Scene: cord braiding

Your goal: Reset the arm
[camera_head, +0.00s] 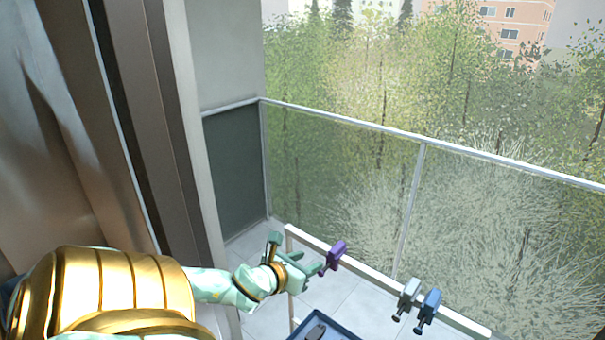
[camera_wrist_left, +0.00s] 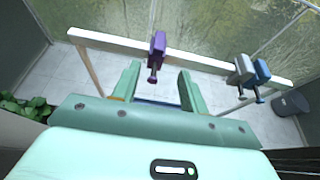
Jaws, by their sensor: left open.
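My left gripper (camera_head: 294,258) reaches in from the left near the left end of a pale rail. Its two green fingers also show in the left wrist view (camera_wrist_left: 158,86); they are apart, with nothing seen between them. A purple clamp (camera_head: 335,256) sits on the rail just beyond the fingers; it also shows in the wrist view (camera_wrist_left: 157,48). A grey clamp (camera_head: 408,296) and a blue clamp (camera_head: 429,309) sit side by side farther right on the rail. I see no cord. My right gripper is in neither view.
The pale rail (camera_head: 369,272) stands on posts over a tiled floor. A blue-rimmed tray (camera_head: 345,328) holding a dark item lies below it. A glass balustrade (camera_head: 345,170) is behind. The wrist view shows a dark bin (camera_wrist_left: 290,103) at right and a plant (camera_wrist_left: 27,106) at left.

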